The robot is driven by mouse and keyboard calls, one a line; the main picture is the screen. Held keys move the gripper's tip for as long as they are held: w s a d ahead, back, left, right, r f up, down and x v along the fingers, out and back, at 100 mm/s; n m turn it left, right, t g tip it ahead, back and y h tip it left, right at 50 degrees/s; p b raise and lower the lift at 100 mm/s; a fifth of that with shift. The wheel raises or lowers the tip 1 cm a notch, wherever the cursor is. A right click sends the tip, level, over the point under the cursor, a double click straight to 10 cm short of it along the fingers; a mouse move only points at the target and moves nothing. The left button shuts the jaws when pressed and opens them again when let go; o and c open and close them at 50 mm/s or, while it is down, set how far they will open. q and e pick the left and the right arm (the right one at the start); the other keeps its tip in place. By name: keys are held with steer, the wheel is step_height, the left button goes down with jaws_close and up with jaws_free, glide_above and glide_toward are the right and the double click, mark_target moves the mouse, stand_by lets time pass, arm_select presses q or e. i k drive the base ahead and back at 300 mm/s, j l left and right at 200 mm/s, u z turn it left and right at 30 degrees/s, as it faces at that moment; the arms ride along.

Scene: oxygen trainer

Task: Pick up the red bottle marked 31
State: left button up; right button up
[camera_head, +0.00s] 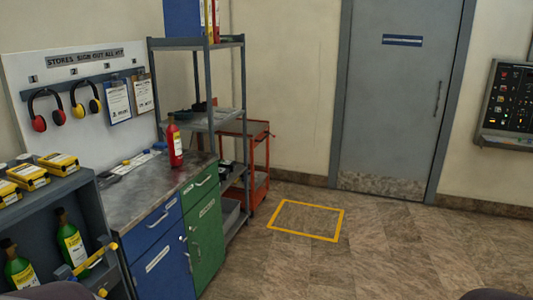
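A red bottle (176,148) with a dark cap and a small pale label stands upright on the grey worktop of the cabinet, near its back right corner. The marking on its label is too small to read. No gripper shows in the head view. Dark rounded shapes at the bottom left and bottom right edges may be parts of my own body.
The worktop (140,190) sits on blue (156,245) and green (205,235) cabinets. A dark shelf unit (90,205) with green bottles (70,240) and yellow boxes (58,163) stands at left. A grey rack (200,123) stands behind. The floor right of the cabinets is clear.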

mark_target(172, 132)
steer(key=i+l, duration=0.1)
steer(key=i, duration=0.75)
steer(key=i+l, duration=0.1)
steer(key=i, duration=0.7)
steer(key=u, duration=0.05)
